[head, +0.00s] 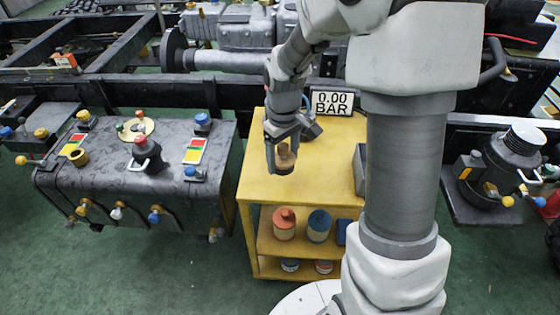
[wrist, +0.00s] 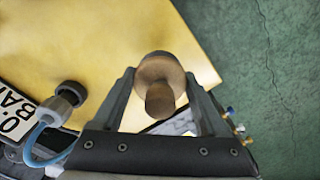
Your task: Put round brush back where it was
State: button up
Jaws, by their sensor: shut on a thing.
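The round brush (head: 286,163) is a brown wooden piece with a wider round base and a narrower knob handle. My gripper (head: 284,143) is shut on it over the yellow cart top (head: 262,185). In the wrist view, the brush (wrist: 160,68) sits between the two fingers, with its handle toward the camera. The brush looks upright. I cannot tell whether its base touches the cart top or hangs just above it.
A display reading 0.00 BAR (head: 332,103) stands at the cart's back, by a blue-hosed fitting (wrist: 62,104). A grey bin (head: 360,172) is at the right, partly behind my arm. Red (head: 284,224) and blue (head: 319,226) containers stand on the shelf below. A dark tank (head: 120,170) is left.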

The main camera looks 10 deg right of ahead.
aim_at(283, 165)
jog(key=shift+w+d+f, duration=0.15)
jog(key=shift+w+f, duration=0.25)
jog(key=shift+w, duration=0.15)
jog(key=shift+w+d+f, duration=0.1)
jog(key=shift+w+f, duration=0.25)
jog(key=shift+w, duration=0.2)
jog(key=shift+f+b, duration=1)
jog(key=shift+f, duration=0.85)
jog(key=shift+f, duration=0.2)
jog(key=o, duration=1.2)
jog(key=shift+o, duration=0.2)
